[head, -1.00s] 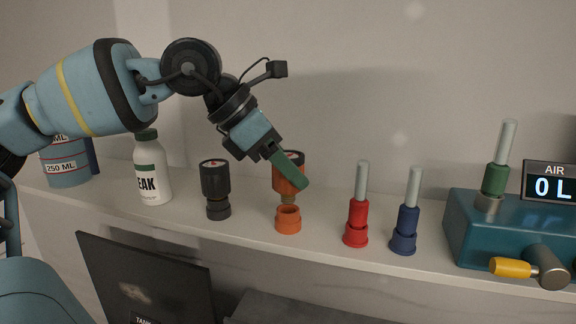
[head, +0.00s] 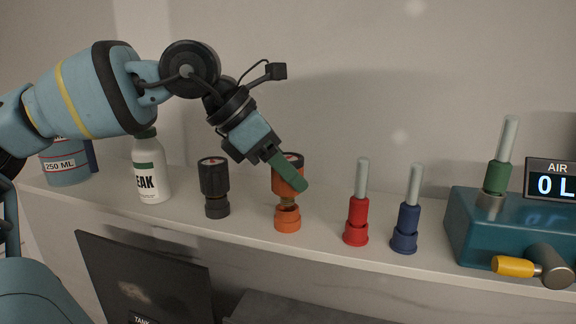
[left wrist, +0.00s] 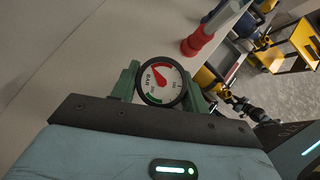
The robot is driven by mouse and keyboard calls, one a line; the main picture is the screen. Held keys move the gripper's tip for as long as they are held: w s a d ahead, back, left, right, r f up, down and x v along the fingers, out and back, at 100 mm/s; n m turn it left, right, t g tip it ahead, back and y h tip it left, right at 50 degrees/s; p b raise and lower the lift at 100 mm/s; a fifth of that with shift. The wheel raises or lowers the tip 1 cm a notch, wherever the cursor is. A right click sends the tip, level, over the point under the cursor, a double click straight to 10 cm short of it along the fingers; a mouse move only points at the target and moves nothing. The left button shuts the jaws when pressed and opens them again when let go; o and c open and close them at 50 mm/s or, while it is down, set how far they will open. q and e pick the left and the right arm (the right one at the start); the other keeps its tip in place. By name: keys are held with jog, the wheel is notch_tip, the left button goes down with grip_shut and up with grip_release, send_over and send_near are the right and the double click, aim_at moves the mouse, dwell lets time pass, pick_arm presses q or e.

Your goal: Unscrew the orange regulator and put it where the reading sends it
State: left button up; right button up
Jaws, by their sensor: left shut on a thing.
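My left gripper (head: 288,171) is shut on the orange regulator (head: 288,187), with its green fingers around the upper body. In the left wrist view the round gauge (left wrist: 162,81) sits between the fingers (left wrist: 164,84). Its white dial is marked BAR, with a red arc along the top, a green arc at lower left and a red needle. The exact reading is too small to tell. My right gripper is not in view.
A black regulator (head: 213,184), a white LEAK bottle (head: 150,172) and a 250 ML container (head: 64,168) stand left. Red (head: 356,221) and blue (head: 405,230) fittings with pale rods stand right, before a teal block (head: 466,215) and an AIR display (head: 552,186). A dark TANK panel (head: 150,285) is below.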

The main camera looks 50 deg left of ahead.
pick_arm(q)
jog(key=shift+f+b, duration=0.45)
jog(key=shift+f, duration=0.5)
jog(key=o, duration=1.4)
jog(key=shift+c, duration=0.2)
jog(key=shift+f, duration=0.1)
jog(key=v, duration=0.8)
